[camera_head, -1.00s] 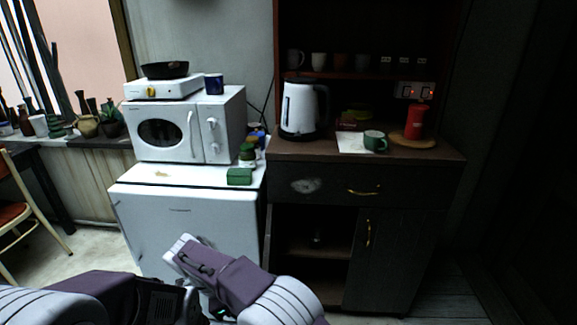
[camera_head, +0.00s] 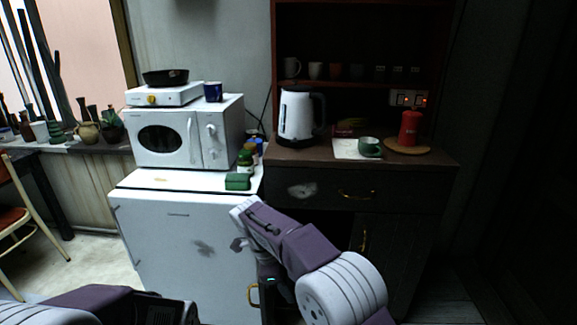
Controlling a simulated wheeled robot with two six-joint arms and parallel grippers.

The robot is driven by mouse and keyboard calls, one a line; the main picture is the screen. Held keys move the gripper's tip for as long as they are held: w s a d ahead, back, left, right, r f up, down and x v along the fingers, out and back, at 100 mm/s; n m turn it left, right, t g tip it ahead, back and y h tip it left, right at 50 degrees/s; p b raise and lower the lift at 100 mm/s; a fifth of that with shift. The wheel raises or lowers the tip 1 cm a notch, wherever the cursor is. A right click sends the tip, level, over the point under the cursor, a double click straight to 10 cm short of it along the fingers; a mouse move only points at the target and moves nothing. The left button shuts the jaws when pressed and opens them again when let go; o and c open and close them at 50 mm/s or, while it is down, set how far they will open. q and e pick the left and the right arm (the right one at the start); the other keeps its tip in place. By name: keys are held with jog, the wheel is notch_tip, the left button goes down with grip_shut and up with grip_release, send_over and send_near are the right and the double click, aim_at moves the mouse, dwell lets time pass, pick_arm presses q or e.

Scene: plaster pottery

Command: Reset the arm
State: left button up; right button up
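My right arm comes in from the lower right, bends at a white ribbed joint and reaches its purple and white link up in front of the cabinet. Its wrist points down, and my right gripper (camera_head: 283,292) is a small dark shape low in front of the cabinet's left side. Its fingertips are mostly hidden by the arm, so I cannot tell its opening or contact. My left arm shows only as purple and white links at the bottom left; its gripper is out of view.
The dark cabinet (camera_head: 405,215) bears a kettle (camera_head: 297,115), green mug (camera_head: 370,147) and red canister (camera_head: 410,128). The white fridge (camera_head: 165,230) carries a microwave (camera_head: 170,135) and green box (camera_head: 237,181).

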jog(key=s+d+n+g+y, duration=0.1)
jog(key=s+d, duration=0.2)
jog(key=d, duration=0.5)
jog(key=s+d+y, duration=0.1)
jog(key=s+d, duration=0.3)
jog(key=d, duration=0.4)
jog(key=s+d+f+n+t+y, duration=0.1)
jog(key=s+f+n, duration=0.3)
jog(key=s+n, duration=0.25)
jog(key=s+d+f+n+y, duration=0.1)
jog(key=s+f+n, duration=0.3)
jog(key=s+n, duration=0.3)
jog(key=w+r+n+p, duration=0.3)
jog(key=r+n+p, duration=0.1)
jog(key=r+p, duration=1.5)
jog(key=shift+a+r+t+p, duration=0.15)
jog(key=shift+r+t+p, duration=0.15)
jog(key=shift+r+p, duration=0.15)
